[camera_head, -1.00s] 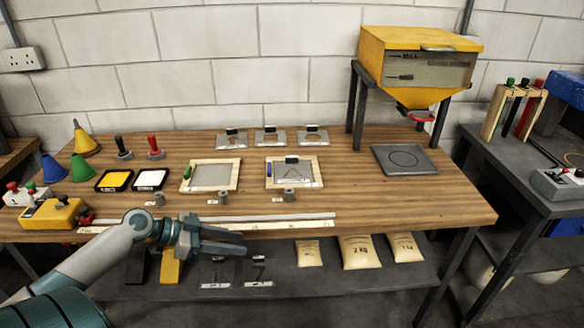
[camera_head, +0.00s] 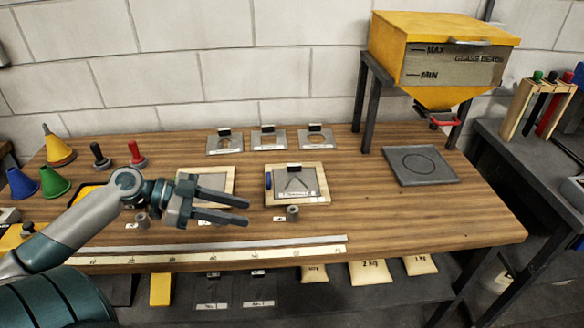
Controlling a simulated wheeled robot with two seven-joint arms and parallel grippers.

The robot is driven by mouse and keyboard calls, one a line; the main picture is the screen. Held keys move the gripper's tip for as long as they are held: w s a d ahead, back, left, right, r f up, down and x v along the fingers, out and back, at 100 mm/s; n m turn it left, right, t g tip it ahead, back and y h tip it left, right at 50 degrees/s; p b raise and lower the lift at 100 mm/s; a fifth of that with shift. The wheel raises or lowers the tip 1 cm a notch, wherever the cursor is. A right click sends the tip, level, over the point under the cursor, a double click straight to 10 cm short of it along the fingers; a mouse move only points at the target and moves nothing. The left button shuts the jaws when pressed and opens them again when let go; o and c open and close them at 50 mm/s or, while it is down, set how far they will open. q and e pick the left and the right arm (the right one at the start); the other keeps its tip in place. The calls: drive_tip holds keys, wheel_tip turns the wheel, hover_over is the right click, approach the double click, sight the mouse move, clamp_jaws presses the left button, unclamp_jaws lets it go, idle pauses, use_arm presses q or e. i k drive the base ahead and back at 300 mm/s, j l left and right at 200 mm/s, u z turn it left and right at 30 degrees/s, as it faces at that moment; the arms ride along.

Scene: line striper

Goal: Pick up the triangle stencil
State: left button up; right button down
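The triangle stencil (camera_head: 310,182) is a grey plate with a triangle outline, a black grip block at its top and a label strip along its front. It lies in a pale wooden frame (camera_head: 325,184) in the middle of the table. My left gripper (camera_head: 247,210) is open and empty, to the left of and slightly in front of this frame. Its two fingers point right, towards the frame, with a gap between them. The gripper partly covers a second wooden frame (camera_head: 207,172). My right gripper is not in view.
A grey mat with a circle (camera_head: 420,166) lies to the right, below the yellow hopper (camera_head: 435,60). A small grey cylinder (camera_head: 292,213) stands in front of the frame. A long ruler (camera_head: 215,254) lies along the front.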

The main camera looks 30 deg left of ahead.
sight(282, 178)
drive_tip(key=i+j, duration=0.6)
drive_tip(key=j, duration=0.25)
